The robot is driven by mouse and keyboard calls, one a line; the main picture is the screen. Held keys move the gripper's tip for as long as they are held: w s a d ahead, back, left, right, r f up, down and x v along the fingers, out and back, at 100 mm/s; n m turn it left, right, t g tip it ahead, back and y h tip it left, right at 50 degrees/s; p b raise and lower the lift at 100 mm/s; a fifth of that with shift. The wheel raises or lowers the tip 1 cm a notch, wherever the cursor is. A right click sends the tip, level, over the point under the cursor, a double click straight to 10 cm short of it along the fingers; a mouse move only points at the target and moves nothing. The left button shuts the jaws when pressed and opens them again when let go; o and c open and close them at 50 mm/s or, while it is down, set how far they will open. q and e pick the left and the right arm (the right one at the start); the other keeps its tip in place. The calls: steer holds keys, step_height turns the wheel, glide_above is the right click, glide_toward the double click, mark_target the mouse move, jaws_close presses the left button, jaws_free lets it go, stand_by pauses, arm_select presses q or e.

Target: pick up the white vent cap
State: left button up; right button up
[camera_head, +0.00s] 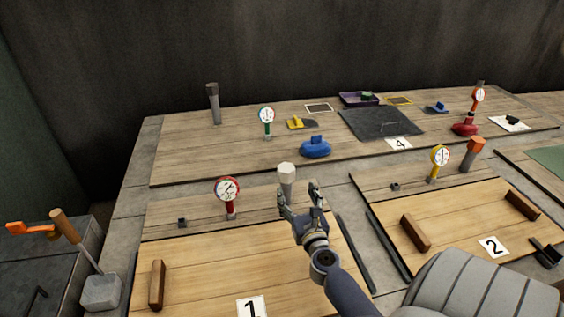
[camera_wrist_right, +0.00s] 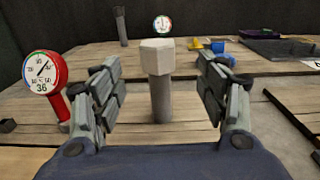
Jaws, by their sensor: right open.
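The white vent cap (camera_head: 286,170) is a pale faceted cap on top of an upright grey post at the back of station 1. In the right wrist view the cap (camera_wrist_right: 157,57) sits on its post between the two fingers. My right gripper (camera_head: 301,197) is open and empty, just in front of the post in the head view. In the wrist view, gaps show between each finger (camera_wrist_right: 160,82) and the cap, with no contact visible. My left gripper is not in view.
A red gauge (camera_head: 228,188) stands left of the post and also shows in the wrist view (camera_wrist_right: 43,72). A blue object (camera_head: 315,147) lies behind the cap. A yellow gauge (camera_head: 439,159) and an orange-capped post (camera_head: 474,150) stand to the right.

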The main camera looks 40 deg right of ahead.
mark_target(289, 175)
steer(key=x, duration=0.5)
steer(key=shift+w+d+r, duration=0.2)
steer(key=shift+w+d, duration=0.05)
steer(key=shift+d, duration=0.05)
steer(key=shift+w+d, duration=0.1)
steer(key=shift+w, duration=0.15)
steer(key=x, duration=0.4)
steer(key=shift+w+r, duration=0.25)
steer(key=shift+w, duration=0.3)
steer(key=shift+c, duration=1.2)
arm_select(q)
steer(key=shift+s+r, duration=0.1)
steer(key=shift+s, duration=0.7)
arm_select(e)
steer(key=c, duration=0.8)
